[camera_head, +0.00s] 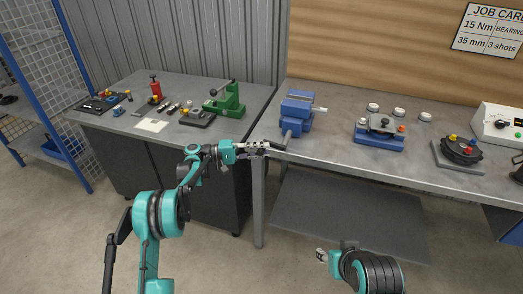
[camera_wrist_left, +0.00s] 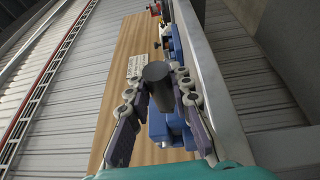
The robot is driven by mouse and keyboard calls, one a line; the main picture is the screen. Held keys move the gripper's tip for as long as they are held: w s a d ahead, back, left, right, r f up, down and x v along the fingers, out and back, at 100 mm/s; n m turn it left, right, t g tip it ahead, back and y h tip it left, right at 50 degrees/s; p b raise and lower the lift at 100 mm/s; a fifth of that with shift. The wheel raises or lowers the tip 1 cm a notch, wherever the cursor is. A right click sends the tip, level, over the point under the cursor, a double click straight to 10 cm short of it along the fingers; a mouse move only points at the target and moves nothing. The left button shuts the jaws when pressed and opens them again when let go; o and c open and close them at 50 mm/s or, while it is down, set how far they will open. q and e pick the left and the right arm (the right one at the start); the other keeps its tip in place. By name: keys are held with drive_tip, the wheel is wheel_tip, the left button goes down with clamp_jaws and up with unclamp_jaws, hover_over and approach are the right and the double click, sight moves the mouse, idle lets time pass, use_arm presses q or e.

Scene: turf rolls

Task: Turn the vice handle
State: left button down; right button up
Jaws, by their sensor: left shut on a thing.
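The blue vice (camera_head: 297,113) stands at the left front corner of the right bench. Its grey handle (camera_head: 286,141) hangs at the bench's front edge and reaches toward my left gripper (camera_head: 262,149). In the left wrist view, the dark round handle end (camera_wrist_left: 158,88) sits between the two fingers of my left gripper (camera_wrist_left: 156,95), which is shut on it. The blue vice body (camera_wrist_left: 168,128) shows behind it. My right gripper (camera_head: 322,256) is low in front of the right bench, away from the vice; its finger opening is too small to judge.
On the right bench (camera_head: 340,150) stand a blue fixture (camera_head: 379,140), a dark round fixture (camera_head: 460,152) and a white control box (camera_head: 500,124). The left bench (camera_head: 115,121) carries a green press (camera_head: 225,100) and small parts. Floor is open in front.

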use_arm(q)
drive_tip(key=shift+d+r+y+p, duration=0.1)
drive_tip(key=shift+r+y+p, duration=0.35)
drive_tip(key=shift+p, duration=0.3)
drive_tip(key=s+d+r+m+t+y+p, duration=0.1)
drive_tip(key=d+r+m+y+p, duration=0.1)
drive_tip(key=d+y+p, duration=0.2)
drive_tip(key=s+d+r+m+t+y+p, duration=0.2)
drive_tip(key=d+y+p, duration=0.2)
drive_tip(key=y+p, duration=0.5)
drive_tip(key=shift+d+r+m+y+p, duration=0.3)
drive_tip(key=shift+r+m+y+p, duration=0.1)
drive_tip(key=shift+y, duration=1.75)
drive_tip(key=shift+f, duration=0.1)
drive_tip(key=c, duration=1.3)
unclamp_jaws()
drive_tip(key=shift+w, duration=0.1)
drive_tip(key=v, duration=1.2)
drive_tip(key=shift+d, duration=0.1)
